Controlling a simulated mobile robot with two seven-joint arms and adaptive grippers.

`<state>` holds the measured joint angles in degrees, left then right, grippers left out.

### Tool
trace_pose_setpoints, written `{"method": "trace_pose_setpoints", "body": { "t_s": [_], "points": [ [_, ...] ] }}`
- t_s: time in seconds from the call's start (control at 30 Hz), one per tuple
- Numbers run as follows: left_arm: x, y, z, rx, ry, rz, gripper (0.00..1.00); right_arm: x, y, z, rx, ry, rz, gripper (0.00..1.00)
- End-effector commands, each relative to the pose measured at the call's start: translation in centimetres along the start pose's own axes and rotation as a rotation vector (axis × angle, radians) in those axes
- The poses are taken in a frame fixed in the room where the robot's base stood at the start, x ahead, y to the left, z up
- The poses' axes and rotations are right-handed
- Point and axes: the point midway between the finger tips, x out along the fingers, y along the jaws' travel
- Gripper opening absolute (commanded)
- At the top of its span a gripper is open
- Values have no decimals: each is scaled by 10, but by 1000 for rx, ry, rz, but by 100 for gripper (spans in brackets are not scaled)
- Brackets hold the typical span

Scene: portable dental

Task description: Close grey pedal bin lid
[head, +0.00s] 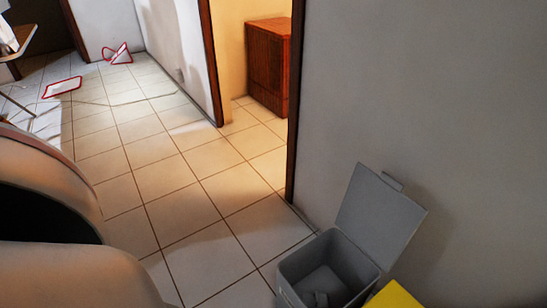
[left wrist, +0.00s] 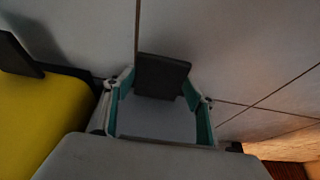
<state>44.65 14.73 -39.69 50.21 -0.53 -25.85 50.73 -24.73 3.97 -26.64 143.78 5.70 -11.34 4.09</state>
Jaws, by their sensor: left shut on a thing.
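The grey pedal bin (head: 353,257) stands on the floor against the wall at the lower right of the head view. Its flat grey lid (head: 381,212) is raised, tilted back towards the wall, with a small tab on its upper edge. Some dark shape shows inside the bin. My left gripper (left wrist: 160,92) shows only in the left wrist view, its teal-lined fingers wide apart around a pale grey thing (left wrist: 155,120). I cannot tell which part this is. A dark grey block (left wrist: 162,75) shows between the fingertips. My right gripper is in neither view.
A yellow thing (head: 394,295) stands right beside the grey bin; a yellow surface (left wrist: 35,120) fills the left of the wrist view. Tiled floor (head: 165,190) is clear left of the bin. A doorway shows a wooden cabinet (head: 268,65). A cable crosses the far floor.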

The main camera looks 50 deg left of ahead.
Motion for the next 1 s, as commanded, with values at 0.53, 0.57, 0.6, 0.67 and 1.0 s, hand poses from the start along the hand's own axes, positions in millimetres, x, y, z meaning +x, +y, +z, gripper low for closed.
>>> {"method": "trace_pose_setpoints", "body": {
  "t_s": [0.53,0.57,0.6,0.67,1.0],
  "points": [
    [-2,0,5,1,-6,-1,72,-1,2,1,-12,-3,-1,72],
    [-3,0,5,1,-6,-1,72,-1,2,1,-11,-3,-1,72],
    [-5,0,5,2,-5,-1,72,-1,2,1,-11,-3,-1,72],
    [-9,1,5,1,-5,0,72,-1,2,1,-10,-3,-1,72],
    [-48,1,5,1,-6,0,72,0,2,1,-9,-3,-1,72]
  ]
}}
